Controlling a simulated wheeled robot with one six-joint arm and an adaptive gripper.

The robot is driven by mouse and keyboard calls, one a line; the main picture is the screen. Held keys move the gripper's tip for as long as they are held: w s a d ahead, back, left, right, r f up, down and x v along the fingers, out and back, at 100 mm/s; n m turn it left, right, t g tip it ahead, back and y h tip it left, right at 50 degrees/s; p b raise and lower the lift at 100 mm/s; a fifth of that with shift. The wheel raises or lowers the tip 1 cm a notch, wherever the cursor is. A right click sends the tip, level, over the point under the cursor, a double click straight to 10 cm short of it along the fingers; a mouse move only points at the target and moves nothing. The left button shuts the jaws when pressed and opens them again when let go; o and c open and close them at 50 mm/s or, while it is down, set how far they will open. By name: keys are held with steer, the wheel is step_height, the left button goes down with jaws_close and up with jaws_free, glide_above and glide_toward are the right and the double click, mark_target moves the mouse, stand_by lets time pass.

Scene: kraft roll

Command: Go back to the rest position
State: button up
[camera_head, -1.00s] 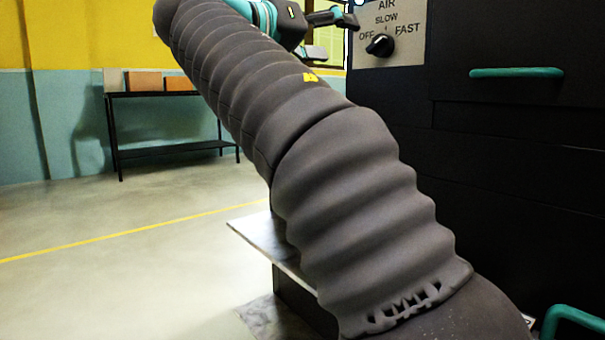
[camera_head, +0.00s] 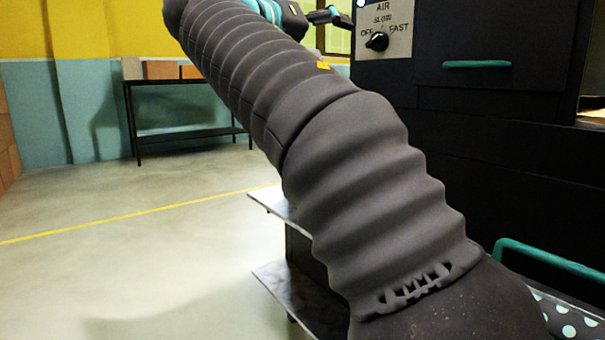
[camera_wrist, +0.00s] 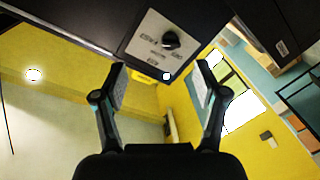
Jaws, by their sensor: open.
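My gripper (camera_wrist: 161,88) is open and empty in the wrist view, its two fingers spread wide apart. Between and beyond the fingertips is a dial panel (camera_wrist: 152,58) with a black knob (camera_wrist: 171,40), apart from the fingers. In the head view my gripper (camera_head: 325,17) shows only partly at the top edge, to the left of the same panel (camera_head: 399,17). The black knob (camera_head: 376,41) sits below the labels AIR, OFF, SLOW and FAST. My sleeved arm crosses the middle of the head view and hides part of the machine.
A black machine (camera_head: 470,120) with a teal handle (camera_head: 477,64) fills the right side. A teal rail (camera_head: 550,258) and a dotted surface (camera_head: 572,322) are at lower right. A black table (camera_head: 190,115) with boxes (camera_head: 160,69) stands by the back wall. The floor (camera_head: 130,270) at left is clear.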

steer(key=w+a+f+n+g+y+p, duration=0.15)
steer(key=f+n+y, duration=0.25)
steer(key=f, duration=0.8)
steer(key=a+f+n+g+y, duration=0.1)
steer(key=a+f+n+y, duration=0.25)
steer(key=f, duration=0.85)
steer(key=s+d+f+m+g+y+p, duration=0.25)
steer(key=s+d+f, duration=0.45)
steer(key=s+f, duration=0.5)
steer(key=s+d+f+m+g+y+p, duration=0.1)
steer(key=s+d+f+g+y+p, duration=0.15)
steer(key=s+d+f, duration=0.85)
steer(key=s+a+r+m+t, duration=0.1)
steer(key=s+r+m, duration=0.1)
steer(key=s+r, duration=0.2)
steer(key=shift+s, duration=0.3)
